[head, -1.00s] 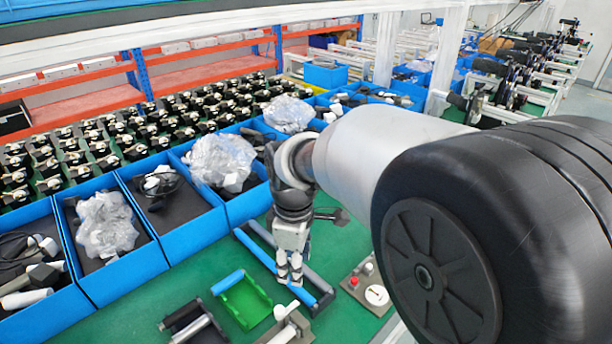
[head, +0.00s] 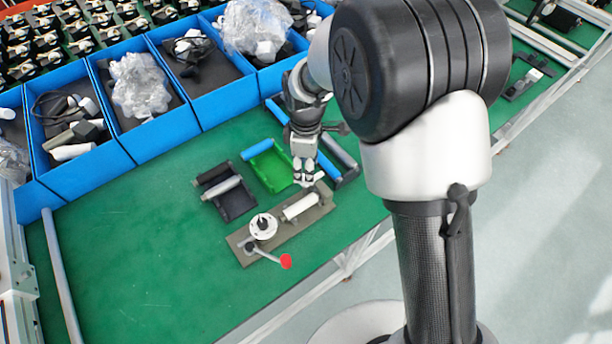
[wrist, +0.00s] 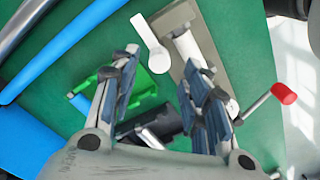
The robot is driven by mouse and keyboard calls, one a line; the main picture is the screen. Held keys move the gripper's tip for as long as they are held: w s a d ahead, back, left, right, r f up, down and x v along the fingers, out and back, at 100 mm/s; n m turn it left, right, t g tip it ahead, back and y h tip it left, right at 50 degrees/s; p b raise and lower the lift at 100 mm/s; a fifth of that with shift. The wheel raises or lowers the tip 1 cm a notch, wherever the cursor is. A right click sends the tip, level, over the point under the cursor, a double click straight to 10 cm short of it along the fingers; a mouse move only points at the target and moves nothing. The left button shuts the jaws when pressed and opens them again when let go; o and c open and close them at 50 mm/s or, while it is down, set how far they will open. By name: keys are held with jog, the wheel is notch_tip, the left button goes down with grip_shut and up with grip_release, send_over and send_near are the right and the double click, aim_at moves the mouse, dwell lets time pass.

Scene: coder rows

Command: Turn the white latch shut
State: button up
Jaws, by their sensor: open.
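The white latch (wrist: 150,42) is a flat lever with a rounded end, at the upper middle of the wrist view beside one end of a tan plate (wrist: 178,17). In the head view that spot lies close by my fingertips, and the latch is hard to make out. My gripper (head: 304,181) points down near the plate's far right end. In the wrist view my gripper (wrist: 160,72) is open, its fingers apart and nothing held between them. The latch shows just beyond the gap. I cannot tell whether a finger touches it.
The plate also carries a white cylinder (head: 300,207), a round white part (head: 263,226) and a red-tipped lever (head: 285,261). A green tray (head: 268,168) and a black tray (head: 236,203) stand beside it. Blue bins (head: 160,130) line the back. The left green tabletop is clear.

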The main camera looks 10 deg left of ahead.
notch_tip(320, 180, down, 4)
jog(key=shift+f+b, duration=0.1)
jog(key=shift+b, duration=0.25)
jog(key=shift+c, duration=0.4)
grip_shut()
